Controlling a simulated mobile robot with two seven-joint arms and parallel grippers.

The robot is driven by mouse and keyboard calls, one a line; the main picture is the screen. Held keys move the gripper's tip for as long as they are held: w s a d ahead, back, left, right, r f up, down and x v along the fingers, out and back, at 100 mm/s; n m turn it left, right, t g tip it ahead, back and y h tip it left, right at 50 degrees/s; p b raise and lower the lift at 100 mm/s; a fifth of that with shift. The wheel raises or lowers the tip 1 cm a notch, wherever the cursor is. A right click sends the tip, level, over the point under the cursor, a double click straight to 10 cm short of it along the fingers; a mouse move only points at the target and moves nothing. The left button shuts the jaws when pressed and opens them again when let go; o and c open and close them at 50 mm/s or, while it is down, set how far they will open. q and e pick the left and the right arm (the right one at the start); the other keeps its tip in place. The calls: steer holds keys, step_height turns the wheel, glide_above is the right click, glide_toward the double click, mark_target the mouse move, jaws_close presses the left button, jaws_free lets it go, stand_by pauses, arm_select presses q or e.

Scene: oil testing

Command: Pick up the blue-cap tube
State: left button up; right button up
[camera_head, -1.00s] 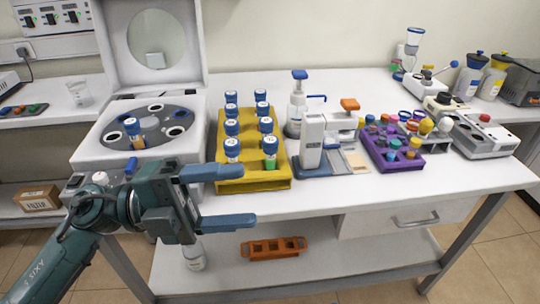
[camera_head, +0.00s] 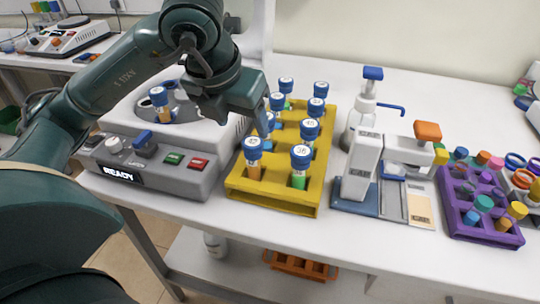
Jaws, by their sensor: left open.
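Several blue-cap tubes stand upright in two columns in the yellow rack (camera_head: 273,194). The front ones are a tube with orange contents (camera_head: 254,160) at the left and one with green contents (camera_head: 300,168) at the right. Another blue-cap tube (camera_head: 158,104) stands in the round rotor of the white machine. My left gripper (camera_head: 268,124) points down over the rack's left column, open. My right gripper is out of view.
The grey control panel reading READY (camera_head: 123,176) is left of the rack. A pump bottle (camera_head: 362,115), a white device with an orange knob (camera_head: 428,131) and a purple rack (camera_head: 460,205) stand to the right. An orange rack (camera_head: 300,267) is on the lower shelf.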

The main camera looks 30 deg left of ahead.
mark_target(249, 145)
arm_select(q)
steer(key=x, duration=0.6)
steer(key=shift+s+f, duration=0.1)
steer(key=shift+s, duration=0.1)
steer(key=shift+w+x, duration=0.2)
steer(key=shift+x, duration=2.75)
steer(key=shift+c, duration=0.2)
steer(key=c, duration=1.1)
